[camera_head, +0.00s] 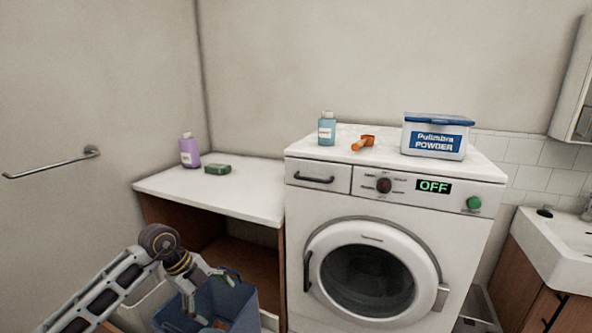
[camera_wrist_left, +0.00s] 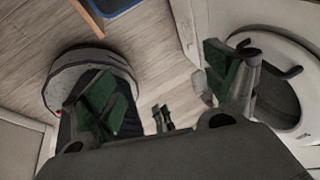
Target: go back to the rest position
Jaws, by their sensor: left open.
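My left gripper (camera_head: 208,284) is low in the head view, over or beside the blue basket (camera_head: 244,310); I cannot tell how far above it. In the left wrist view the left gripper (camera_wrist_left: 168,92) has its two green-padded fingers spread wide, with nothing between them. Some small dark prongs lie beyond the fingers, too small to name. My right gripper is not clearly seen in either view.
The washing machine (camera_head: 320,222) reads OFF, its door shut. A teal bottle (camera_head: 326,132), orange scoop (camera_head: 362,143) and powder box (camera_head: 436,138) stand on it. A purple bottle (camera_head: 189,152) and green sponge (camera_head: 217,169) are on the white counter (camera_head: 240,190). A sink (camera_head: 560,240) is right.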

